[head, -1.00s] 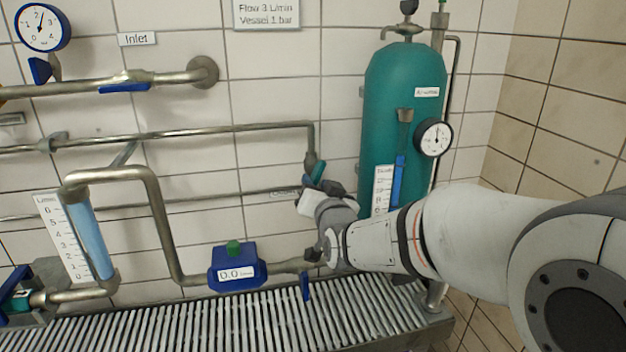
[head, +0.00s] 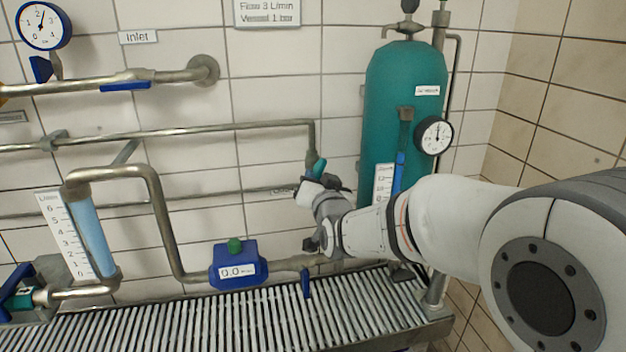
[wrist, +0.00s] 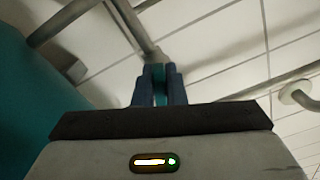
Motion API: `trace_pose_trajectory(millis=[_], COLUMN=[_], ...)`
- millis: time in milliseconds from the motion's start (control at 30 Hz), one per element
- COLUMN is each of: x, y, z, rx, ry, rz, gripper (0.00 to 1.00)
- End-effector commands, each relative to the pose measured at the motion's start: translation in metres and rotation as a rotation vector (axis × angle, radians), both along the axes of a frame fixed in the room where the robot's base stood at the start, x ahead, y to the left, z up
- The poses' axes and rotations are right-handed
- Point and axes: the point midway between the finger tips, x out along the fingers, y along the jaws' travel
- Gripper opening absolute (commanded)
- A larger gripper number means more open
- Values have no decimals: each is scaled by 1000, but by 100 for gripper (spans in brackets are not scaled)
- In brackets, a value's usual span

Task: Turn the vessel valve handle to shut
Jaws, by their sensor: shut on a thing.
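A teal valve handle (head: 319,167) sits at the lower end of the grey pipe that bends down left of the teal vessel (head: 402,100). My gripper (head: 321,181) is at this handle, and its jaws are shut on it. In the wrist view, the two dark blue fingers of my gripper (wrist: 160,86) stand on either side of the teal handle (wrist: 159,92), below the pipe end. In the head view, my gripper hides the lower part of the handle and the valve body. The vessel also shows at the left of the wrist view (wrist: 22,100).
A blue flow meter (head: 237,268) sits on the lower pipe, with a blue lever (head: 306,283) right of it. A slatted grating (head: 200,322) runs below. A round gauge (head: 434,135) is on the vessel. Pipes cross the tiled wall near my gripper.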

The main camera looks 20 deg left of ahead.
Motion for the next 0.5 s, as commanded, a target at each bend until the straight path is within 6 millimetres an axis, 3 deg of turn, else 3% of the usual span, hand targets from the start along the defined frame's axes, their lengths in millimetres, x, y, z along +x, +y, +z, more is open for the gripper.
trace_pose_trajectory(millis=[500], x=[-2], y=[3], z=[-5], rx=[92], ry=[55], rz=[3], gripper=[0])
